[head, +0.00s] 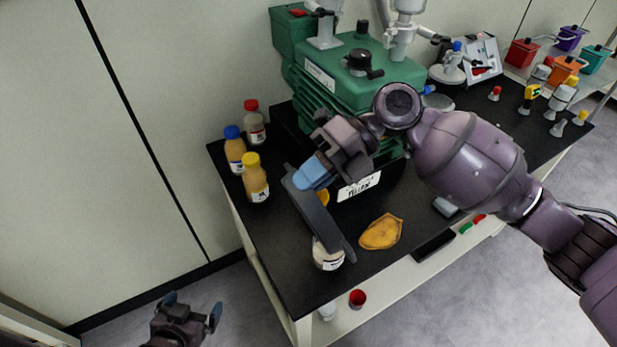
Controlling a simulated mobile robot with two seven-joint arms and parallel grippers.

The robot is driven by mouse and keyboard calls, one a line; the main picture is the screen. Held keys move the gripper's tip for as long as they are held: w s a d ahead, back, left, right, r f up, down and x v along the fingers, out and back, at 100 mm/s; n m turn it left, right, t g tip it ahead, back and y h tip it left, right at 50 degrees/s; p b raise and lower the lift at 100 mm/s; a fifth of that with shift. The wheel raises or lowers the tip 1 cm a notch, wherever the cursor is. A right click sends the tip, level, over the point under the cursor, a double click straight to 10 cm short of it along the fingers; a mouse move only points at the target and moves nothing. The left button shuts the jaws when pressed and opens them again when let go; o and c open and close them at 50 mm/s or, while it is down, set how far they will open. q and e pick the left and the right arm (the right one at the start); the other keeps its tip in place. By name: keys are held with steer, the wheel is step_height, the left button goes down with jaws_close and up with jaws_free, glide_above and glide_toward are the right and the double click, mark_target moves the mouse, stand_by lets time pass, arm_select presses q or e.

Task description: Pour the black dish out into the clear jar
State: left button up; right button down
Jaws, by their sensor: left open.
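The black dish (322,217) is held steeply tilted, seen nearly edge-on, its lower end toward the front of the black bench. My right gripper (314,172), with blue fingertips, is shut on its upper part. A small jar with a pale label (328,262), apparently the clear jar, stands upright under the dish's lower end. The dish hides the jar's top, so I cannot tell whether they touch or whether anything is flowing. My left gripper (188,319) is open and empty, low at the left, apart from the bench.
Bottles with red (254,122), blue (234,150) and yellow caps (256,178) stand on the left of the bench (290,275). A green machine (350,75) stands behind. A flat orange-yellow piece (381,232) lies right of the jar. A red cup (357,298) is on the shelf below.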

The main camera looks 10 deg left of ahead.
arm_select(q)
steer(key=shift+s+f, duration=0.1)
steer(key=shift+f, duration=0.05)
steer(key=shift+s+f, duration=0.25)
steer(key=shift+f, duration=0.15)
arm_select(e)
steer(key=shift+w+d, duration=0.1)
steer(key=shift+d, duration=0.1)
arm_select(q)
steer(key=shift+f+b, duration=0.25)
steer(key=shift+b, duration=0.2)
arm_select(e)
steer(key=shift+w+d, duration=0.1)
arm_select(q)
steer(key=shift+w, duration=0.2)
arm_select(e)
steer(key=shift+w+d+y, duration=0.1)
steer(key=shift+y, duration=0.2)
arm_select(q)
steer(key=shift+w+d+f+b, duration=0.1)
steer(key=shift+w+b, duration=0.15)
steer(key=shift+b, duration=0.25)
arm_select(e)
steer(key=shift+w+d+r+g, duration=0.1)
steer(key=shift+d+g, duration=0.05)
steer(key=shift+g, duration=0.15)
